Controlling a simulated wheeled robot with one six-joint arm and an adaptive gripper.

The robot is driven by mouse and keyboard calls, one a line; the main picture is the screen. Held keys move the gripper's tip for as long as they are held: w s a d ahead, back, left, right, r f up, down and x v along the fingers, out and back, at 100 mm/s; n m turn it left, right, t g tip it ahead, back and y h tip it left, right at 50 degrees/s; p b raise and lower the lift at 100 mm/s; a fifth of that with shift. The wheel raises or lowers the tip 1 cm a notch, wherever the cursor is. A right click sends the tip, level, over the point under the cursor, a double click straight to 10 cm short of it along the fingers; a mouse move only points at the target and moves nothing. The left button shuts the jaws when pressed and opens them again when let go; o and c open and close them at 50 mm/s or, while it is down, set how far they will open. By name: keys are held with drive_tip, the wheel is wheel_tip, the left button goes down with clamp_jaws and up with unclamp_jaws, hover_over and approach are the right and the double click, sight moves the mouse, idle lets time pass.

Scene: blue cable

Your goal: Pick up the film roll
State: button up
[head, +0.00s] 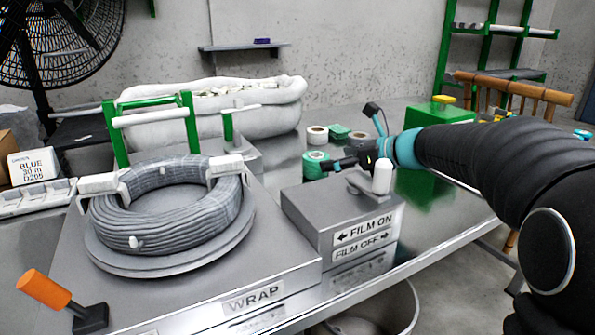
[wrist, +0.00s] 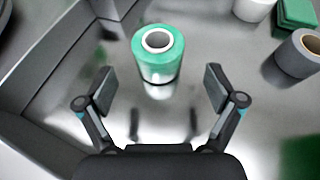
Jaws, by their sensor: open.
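The film roll (wrist: 158,62) is a green-wrapped cylinder with a pale hollow core, standing upright on the metal table. In the wrist view it is at the upper middle, centred ahead of my gripper (wrist: 160,95). The two fingers are spread open with nothing between them, and the roll stands just beyond the fingertips, apart from them. In the head view the green roll (head: 315,164) stands behind the film lever box, and my gripper (head: 338,166) reaches in beside it from the right, its fingers dark and small.
The box with the FILM ON/OFF lever (head: 340,222) stands in front of the roll. A white roll (head: 317,134), a green stack (head: 340,131) and a grey roll (wrist: 298,55) stand nearby. A grey cable coil (head: 168,205) lies on the wrap turntable at left.

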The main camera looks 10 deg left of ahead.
sight(321, 158)
drive_tip(key=shift+b+x, duration=0.3)
drive_tip(key=shift+x, duration=3.3)
drive_tip(key=shift+s+a+r, duration=0.1)
drive_tip(key=shift+r, duration=0.1)
drive_tip(key=c, duration=1.3)
drive_tip(key=shift+c, duration=0.5)
drive_tip(key=shift+r, duration=0.15)
